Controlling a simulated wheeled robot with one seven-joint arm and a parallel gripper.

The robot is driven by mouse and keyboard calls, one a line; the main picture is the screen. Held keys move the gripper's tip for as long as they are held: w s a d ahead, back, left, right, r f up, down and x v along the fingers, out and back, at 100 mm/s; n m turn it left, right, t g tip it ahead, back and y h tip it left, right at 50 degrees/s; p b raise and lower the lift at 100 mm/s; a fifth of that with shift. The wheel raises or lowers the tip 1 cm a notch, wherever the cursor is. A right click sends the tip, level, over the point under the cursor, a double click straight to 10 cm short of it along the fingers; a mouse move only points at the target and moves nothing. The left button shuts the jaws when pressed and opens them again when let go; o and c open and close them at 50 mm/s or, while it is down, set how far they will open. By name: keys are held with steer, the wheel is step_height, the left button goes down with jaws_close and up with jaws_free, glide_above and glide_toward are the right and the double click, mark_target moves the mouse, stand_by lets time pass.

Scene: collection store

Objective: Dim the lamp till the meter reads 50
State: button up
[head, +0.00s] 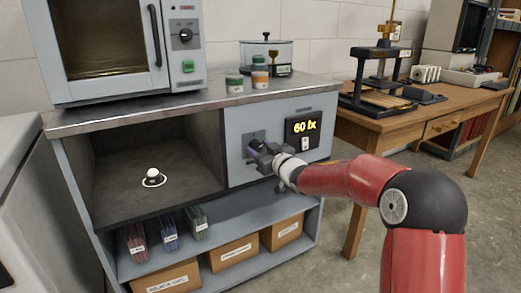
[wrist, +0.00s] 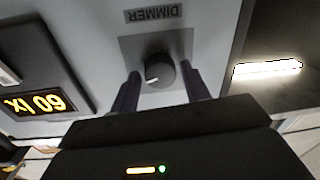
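The meter (head: 303,128) is a black panel on the grey cabinet front and reads 60 lx in yellow digits. It also shows upside down in the wrist view (wrist: 36,103). The dimmer knob (wrist: 157,72) is round and dark with a white pointer mark, on a grey plate below an inverted DIMMER label (wrist: 153,13). My gripper (wrist: 162,74) has one finger on each side of the knob, with what look like narrow gaps. In the head view my gripper (head: 254,152) hides most of the knob. A glowing white strip (wrist: 267,68), apparently the lamp, shows in the wrist view.
An open compartment (head: 110,195) left of the dimmer holds a small white ball on a round base (head: 153,175). A microwave-like oven (head: 125,45) and several jars stand on top. Boxes fill the lower shelf. A wooden table (head: 345,150) stands to the right.

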steer(key=c, duration=0.7)
steer(key=shift+f+n+b, duration=0.2)
steer(key=shift+n+b, duration=0.2)
steer(key=shift+b, duration=0.25)
steer(key=shift+r+n+b, duration=0.2)
steer(key=shift+n+b, duration=0.15)
steer(key=shift+n, duration=0.35)
steer(key=o, duration=1)
steer(key=v, duration=0.7)
steer(key=shift+s+d, duration=0.25)
steer(key=shift+s, duration=0.05)
